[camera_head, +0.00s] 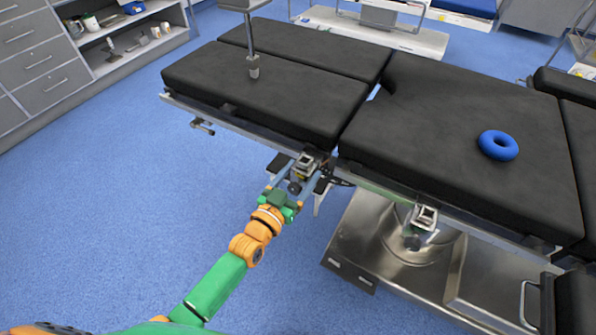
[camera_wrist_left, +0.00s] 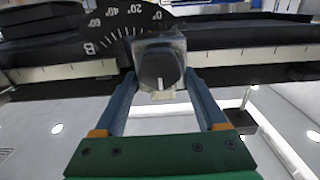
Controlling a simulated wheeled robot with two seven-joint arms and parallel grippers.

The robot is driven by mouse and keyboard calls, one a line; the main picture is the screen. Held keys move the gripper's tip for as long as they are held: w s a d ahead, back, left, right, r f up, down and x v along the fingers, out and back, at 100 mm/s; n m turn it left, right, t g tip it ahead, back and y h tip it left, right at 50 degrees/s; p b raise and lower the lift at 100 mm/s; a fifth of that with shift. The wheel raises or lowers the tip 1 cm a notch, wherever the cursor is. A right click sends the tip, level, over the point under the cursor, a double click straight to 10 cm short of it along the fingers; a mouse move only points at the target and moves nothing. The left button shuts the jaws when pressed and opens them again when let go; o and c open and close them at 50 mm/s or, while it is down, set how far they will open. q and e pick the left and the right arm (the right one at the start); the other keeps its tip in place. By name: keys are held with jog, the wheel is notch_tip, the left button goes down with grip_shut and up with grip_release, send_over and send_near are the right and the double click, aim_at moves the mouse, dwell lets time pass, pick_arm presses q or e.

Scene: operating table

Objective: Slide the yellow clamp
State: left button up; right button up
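The clamp at my left gripper (camera_head: 296,181) is a small grey-black block with a slight yellowish tint (camera_head: 306,165), on the side rail of the operating table (camera_head: 430,130). In the left wrist view this clamp shows a round dark knob (camera_wrist_left: 158,68) and a pale beige piece below it. The two blue fingers of my left gripper (camera_wrist_left: 160,88) stand on either side of the clamp, with their tips close to its sides. Whether they press on it I cannot tell. My right gripper is not in view.
A second clamp (camera_head: 424,217) sits on the same rail to the right. The steel table base (camera_head: 385,250) stands below. Blue floor is open at left.

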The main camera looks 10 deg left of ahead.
pick_arm(q)
jog(key=o, duration=0.3)
jog(key=shift+s+d, duration=0.1)
jog(key=shift+d, duration=0.1)
jog(key=shift+s+a, duration=0.15)
jog(key=p+v, duration=0.1)
jog(key=v, duration=0.5)
jog(key=shift+s, duration=0.35)
